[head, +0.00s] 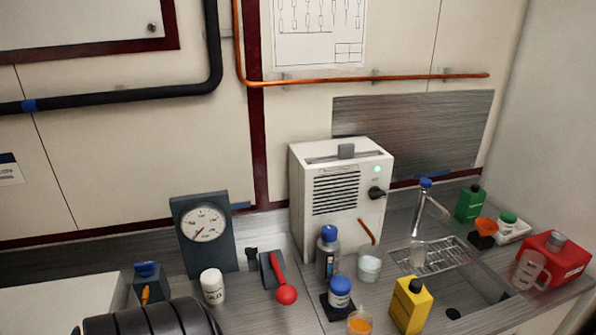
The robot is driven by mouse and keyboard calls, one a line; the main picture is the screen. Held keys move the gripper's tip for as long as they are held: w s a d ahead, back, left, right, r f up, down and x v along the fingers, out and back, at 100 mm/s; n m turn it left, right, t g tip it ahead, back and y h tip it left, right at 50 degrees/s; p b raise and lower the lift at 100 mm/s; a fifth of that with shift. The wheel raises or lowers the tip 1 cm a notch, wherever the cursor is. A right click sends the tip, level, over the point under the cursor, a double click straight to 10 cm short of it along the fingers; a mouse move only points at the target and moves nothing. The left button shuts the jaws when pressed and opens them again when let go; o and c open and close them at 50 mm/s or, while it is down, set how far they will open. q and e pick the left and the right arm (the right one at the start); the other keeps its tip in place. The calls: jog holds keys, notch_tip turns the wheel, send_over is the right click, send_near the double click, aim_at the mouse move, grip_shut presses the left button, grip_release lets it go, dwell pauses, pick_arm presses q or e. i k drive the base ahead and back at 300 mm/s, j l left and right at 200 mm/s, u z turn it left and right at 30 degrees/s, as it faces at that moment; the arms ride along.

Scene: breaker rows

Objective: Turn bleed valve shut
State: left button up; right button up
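I cannot tell for sure which part is the bleed valve. A small dark blue block with a blue top (147,270) and an orange handle (145,295) stands at the lower left of the counter. A grey block (268,271) carries a red lever with a red ball end (286,294); the lever slants toward the front. A grey panel with a round white gauge (203,224) stands behind and between them, its red needle pointing down left.
A white vented box (340,196) with a black knob and green light stands mid-counter. A white tub (212,286), a blue-capped bottle (328,253), a yellow bottle (410,305) and a beaker crowd the front. A dark ribbed cylinder fills the bottom left.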

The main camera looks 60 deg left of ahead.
aim_at(145, 269)
jog(key=u, duration=2.3)
